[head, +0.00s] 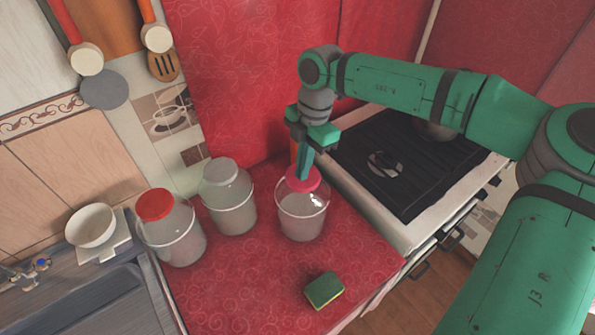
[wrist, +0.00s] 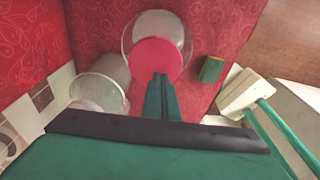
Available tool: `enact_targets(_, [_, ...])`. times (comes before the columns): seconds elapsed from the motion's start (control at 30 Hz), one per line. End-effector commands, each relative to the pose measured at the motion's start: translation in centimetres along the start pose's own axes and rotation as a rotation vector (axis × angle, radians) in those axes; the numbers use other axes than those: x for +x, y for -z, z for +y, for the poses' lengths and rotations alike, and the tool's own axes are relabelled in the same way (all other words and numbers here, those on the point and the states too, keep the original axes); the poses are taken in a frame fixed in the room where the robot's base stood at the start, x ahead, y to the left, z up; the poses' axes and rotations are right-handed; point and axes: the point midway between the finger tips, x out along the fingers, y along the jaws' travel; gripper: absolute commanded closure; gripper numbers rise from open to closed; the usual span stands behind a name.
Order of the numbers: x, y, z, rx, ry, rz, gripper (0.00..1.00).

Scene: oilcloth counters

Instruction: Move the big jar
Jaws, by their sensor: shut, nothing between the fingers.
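Three clear lidded jars stand on the red counter. One has a red lid (head: 172,228), one a grey lid (head: 230,203), and one a pink-red lid (head: 302,213). They look close in size, and I cannot tell surely which is the big jar. My gripper (head: 303,174) is shut and empty, pointing down at the pink-lidded jar. In the wrist view the fingertips (wrist: 160,78) overlap the near edge of that jar's lid (wrist: 158,58); whether they touch it is unclear. The grey-lidded jar (wrist: 100,84) shows at left there.
A green and yellow sponge (head: 324,290) lies near the counter's front. A stove (head: 400,165) with a pot (head: 434,131) stands to the right. At left are a white bowl (head: 90,226) and a sink (head: 95,310).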

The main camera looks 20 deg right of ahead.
Motion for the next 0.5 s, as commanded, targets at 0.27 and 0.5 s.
enact_targets(0.27, [-1.0,-5.6,0.1,0.002,-0.002,0.001,1.0])
enact_targets(0.5, [-1.5,-8.7,0.2,-0.002,-0.001,0.001,1.0])
